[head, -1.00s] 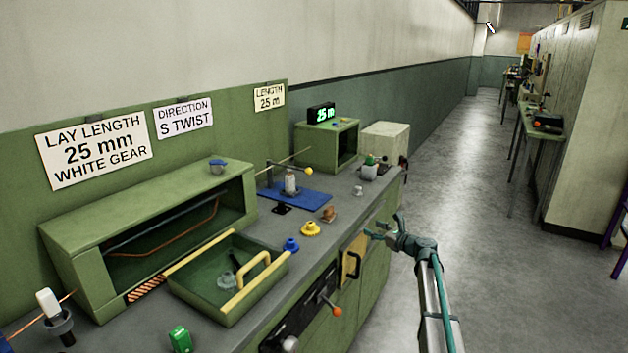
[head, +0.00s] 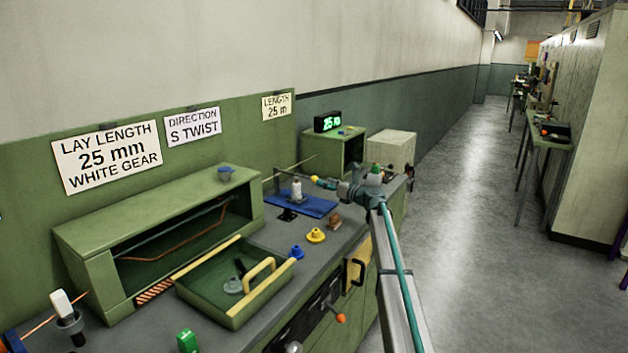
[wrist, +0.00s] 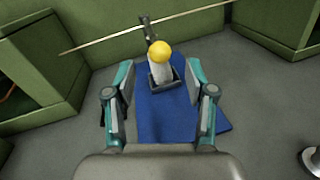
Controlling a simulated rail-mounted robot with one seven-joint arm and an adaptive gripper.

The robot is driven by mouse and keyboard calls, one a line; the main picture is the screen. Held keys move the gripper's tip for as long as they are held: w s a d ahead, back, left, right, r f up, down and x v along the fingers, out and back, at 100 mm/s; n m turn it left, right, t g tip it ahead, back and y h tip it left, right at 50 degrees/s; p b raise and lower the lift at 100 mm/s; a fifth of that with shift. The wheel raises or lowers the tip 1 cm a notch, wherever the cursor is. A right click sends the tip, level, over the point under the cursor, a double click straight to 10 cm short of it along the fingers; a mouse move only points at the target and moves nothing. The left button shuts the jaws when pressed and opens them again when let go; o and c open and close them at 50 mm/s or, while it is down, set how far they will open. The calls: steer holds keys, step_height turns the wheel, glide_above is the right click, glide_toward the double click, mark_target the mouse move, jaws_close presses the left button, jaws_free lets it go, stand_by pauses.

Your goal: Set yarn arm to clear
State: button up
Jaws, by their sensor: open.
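The yarn arm is a dark lever with a yellow ball knob (wrist: 160,50), over a white spool (wrist: 161,70) that stands on a blue mat (wrist: 170,118). In the head view the yellow knob (head: 314,179) shows right beside the tip of my gripper (head: 332,184). In the wrist view my gripper (wrist: 160,82) is open, its teal fingers apart on either side of the spool and knob. Nothing is gripped. A thin pale strand (wrist: 105,41) runs across behind the lever. How near the fingertips are in height to the knob I cannot tell.
A green open box (head: 340,148) with a lit display and a pale box (head: 391,149) stand behind. A green tray (head: 222,300) with a yellow handle lies at the front left. Yellow (head: 316,235) and blue (head: 297,252) gears sit nearer. The aisle at right is clear.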

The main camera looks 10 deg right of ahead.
mark_target(315, 179)
steer(key=x, duration=0.6)
steer(key=shift+w+a, duration=0.15)
jaws_close()
